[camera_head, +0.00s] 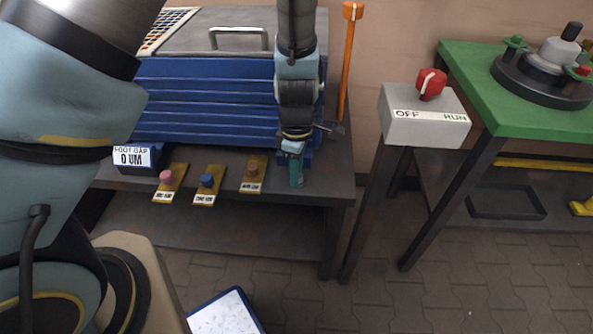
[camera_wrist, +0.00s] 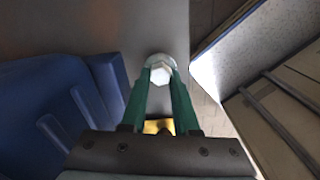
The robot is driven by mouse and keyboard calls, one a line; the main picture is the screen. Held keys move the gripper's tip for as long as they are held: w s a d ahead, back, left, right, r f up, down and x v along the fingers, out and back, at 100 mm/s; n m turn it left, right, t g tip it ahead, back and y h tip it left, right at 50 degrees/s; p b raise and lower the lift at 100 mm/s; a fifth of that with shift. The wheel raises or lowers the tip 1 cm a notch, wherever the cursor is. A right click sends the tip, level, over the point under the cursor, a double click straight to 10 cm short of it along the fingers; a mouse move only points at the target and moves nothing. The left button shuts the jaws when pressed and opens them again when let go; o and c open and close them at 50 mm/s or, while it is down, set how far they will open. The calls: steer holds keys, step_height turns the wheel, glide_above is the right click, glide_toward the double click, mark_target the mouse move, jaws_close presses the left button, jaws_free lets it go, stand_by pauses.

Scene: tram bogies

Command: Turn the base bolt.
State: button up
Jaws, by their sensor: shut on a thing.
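The base bolt (camera_wrist: 160,66) shows in the wrist view as a pale hexagonal head on a round collar, set on a grey surface beside the blue housing. My gripper (camera_wrist: 161,84) has its two green fingers on either side of the head, shut on it. In the head view my gripper (camera_head: 296,177) points down at the right front corner of the ribbed blue motor housing (camera_head: 205,105). There the bolt is hidden behind the fingers.
A gap display (camera_head: 138,157) and three brass tabs with knobs (camera_head: 207,185) line the bench's front edge. An orange T-handled rod (camera_head: 347,65) stands right of the housing. Further right are an OFF/RUN switch box (camera_head: 425,125) and a green table (camera_head: 470,85).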

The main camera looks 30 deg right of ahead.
jaws_close()
steer(key=shift+m, duration=0.3)
steer(key=m+p, duration=0.1)
steer(key=m, duration=0.2)
steer(key=shift+r+p, duration=0.1)
steer(key=shift+p, duration=0.2)
steer(key=m+p, duration=0.1)
steer(key=m, duration=0.3)
steer(key=shift+d, duration=0.15)
steer(key=m+p, duration=0.1)
steer(key=m, duration=0.4)
steer(key=shift+d+m, duration=0.15)
steer(key=shift+m, duration=1.65)
steer(key=o, duration=0.8)
jaws_free()
